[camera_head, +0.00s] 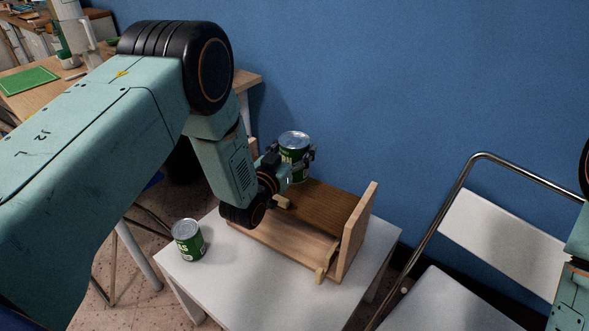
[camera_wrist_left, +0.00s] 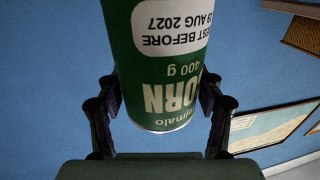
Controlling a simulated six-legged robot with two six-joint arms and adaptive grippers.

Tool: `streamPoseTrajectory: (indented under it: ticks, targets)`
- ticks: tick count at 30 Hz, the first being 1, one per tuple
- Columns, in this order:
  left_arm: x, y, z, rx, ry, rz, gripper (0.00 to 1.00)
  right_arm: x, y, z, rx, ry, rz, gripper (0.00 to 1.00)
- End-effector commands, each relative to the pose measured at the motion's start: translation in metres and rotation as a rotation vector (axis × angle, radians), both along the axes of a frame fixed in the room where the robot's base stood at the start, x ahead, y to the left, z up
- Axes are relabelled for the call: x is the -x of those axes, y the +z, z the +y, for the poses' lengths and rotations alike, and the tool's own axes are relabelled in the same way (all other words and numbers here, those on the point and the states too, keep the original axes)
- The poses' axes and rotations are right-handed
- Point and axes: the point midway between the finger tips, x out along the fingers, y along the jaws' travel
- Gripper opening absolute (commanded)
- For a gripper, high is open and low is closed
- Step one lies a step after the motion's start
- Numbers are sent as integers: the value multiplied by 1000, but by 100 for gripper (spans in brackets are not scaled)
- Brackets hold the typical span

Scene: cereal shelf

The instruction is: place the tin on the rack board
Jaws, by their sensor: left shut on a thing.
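My left gripper (camera_head: 292,162) is shut on a green corn tin (camera_head: 294,142) at the back of the wooden rack. The tin is upright. In the left wrist view the tin (camera_wrist_left: 165,60) sits between the two fingers (camera_wrist_left: 160,108), with its label upside down in the picture. The rack board (camera_head: 332,205) is brown wood. A second green tin (camera_head: 188,244) stands upright on the white table, left of the rack. My right gripper is out of view.
The rack's tall end panel (camera_head: 357,232) stands at the right of the board. The white table (camera_head: 225,283) is bare in front of the rack. A folding chair (camera_head: 505,240) stands to the right, and a blue wall (camera_head: 400,80) rises behind.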

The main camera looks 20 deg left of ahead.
Motion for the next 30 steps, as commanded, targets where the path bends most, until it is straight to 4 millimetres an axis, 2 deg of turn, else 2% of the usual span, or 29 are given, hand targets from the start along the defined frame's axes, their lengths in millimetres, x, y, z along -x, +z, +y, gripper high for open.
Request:
streamPoseTrajectory:
  ticks: [5, 13, 26, 27, 30]
  targets:
    - [-2, -9, 0, 0, 0, -6, 15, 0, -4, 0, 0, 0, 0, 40]
    - [-4, -43, 1, 0, 1, -5, 15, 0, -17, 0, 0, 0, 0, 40]
    - [-5, -48, 2, 0, 1, -6, 15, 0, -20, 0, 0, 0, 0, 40]
    - [-4, -49, 1, 0, 1, -1, 69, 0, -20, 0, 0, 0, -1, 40]
    - [-4, -49, 1, 0, 1, -1, 78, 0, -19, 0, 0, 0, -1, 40]
